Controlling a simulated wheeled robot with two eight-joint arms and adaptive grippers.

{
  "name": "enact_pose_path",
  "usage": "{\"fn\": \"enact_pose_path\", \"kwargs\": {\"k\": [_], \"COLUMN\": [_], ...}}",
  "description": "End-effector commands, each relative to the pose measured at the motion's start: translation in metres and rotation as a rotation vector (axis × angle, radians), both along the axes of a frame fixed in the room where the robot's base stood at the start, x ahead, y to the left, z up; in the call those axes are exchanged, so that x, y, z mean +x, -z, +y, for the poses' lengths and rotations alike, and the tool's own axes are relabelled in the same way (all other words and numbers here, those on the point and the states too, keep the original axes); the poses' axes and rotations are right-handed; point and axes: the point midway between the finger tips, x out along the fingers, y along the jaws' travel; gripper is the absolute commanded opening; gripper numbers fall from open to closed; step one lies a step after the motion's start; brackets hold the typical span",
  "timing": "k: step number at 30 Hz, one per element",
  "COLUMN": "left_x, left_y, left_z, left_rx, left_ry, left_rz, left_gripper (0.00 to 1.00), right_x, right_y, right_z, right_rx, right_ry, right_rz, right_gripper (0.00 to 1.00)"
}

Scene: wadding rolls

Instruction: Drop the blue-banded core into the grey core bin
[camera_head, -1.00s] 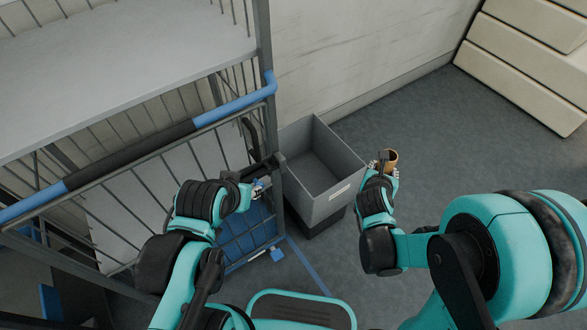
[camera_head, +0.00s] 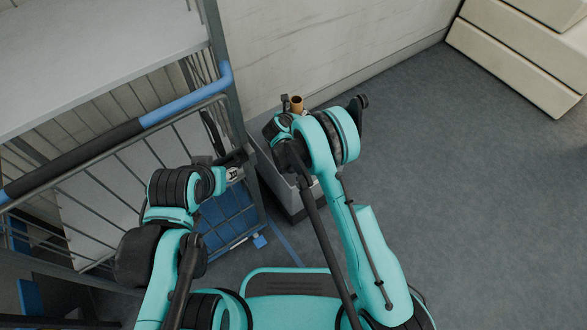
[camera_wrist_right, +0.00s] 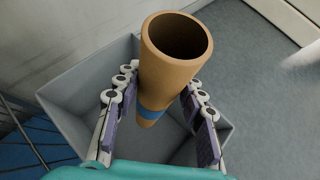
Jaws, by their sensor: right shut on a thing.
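The core is a brown cardboard tube (camera_wrist_right: 172,75) with a blue band (camera_wrist_right: 153,112) near its lower end. My right gripper (camera_wrist_right: 158,84) is shut on it, with a finger on either side. The core is tilted in the wrist view, its open end towards the camera. In the head view only the core's top (camera_head: 297,103) shows above my right wrist. The grey core bin (camera_wrist_right: 78,92) lies below the core, its opening around it in the wrist view. In the head view my right arm hides most of the bin (camera_head: 284,188). My left gripper (camera_head: 238,160) is beside the cart; its jaws are unclear.
A wire cart with a blue and black handle bar (camera_head: 185,107) stands at the left, close to the bin. The wall (camera_head: 310,50) is behind the bin. Cream stacked blocks (camera_head: 515,60) are at the far right. The floor (camera_head: 460,200) to the right is clear.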

Motion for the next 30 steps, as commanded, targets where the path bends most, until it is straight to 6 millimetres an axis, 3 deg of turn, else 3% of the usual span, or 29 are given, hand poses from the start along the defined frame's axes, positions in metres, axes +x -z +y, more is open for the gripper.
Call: {"fn": "enact_pose_path", "kwargs": {"k": [12, 23, 24, 26, 30], "left_x": [0.0, 0.0, 0.0, 0.0, 0.0], "left_y": [0.025, 0.027, 0.027, 0.027, 0.027], "left_z": [0.0, 0.0, 0.0, 0.0, 0.0], "left_rx": [0.0, 0.0, 0.0, 0.0, 0.0], "left_ry": [0.0, 0.0, 0.0, 0.0, 0.0], "left_rz": [0.0, 0.0, 0.0, 0.0, 0.0], "left_gripper": [0.34, 0.34, 0.34, 0.34, 0.34], "right_x": [0.0, 0.0, 0.0, 0.0, 0.0], "right_y": [0.047, 0.054, 0.054, 0.054, 0.054], "right_z": [-0.001, -0.001, -0.001, -0.001, -0.001], "right_rx": [0.0, -0.001, -0.001, -0.001, 0.0], "right_ry": [0.0, -0.001, -0.001, -0.001, 0.0], "right_rz": [0.0, 0.0, 0.0, 0.0, 0.0], "right_gripper": [0.0, 0.0, 0.44, 0.6, 0.63]}}
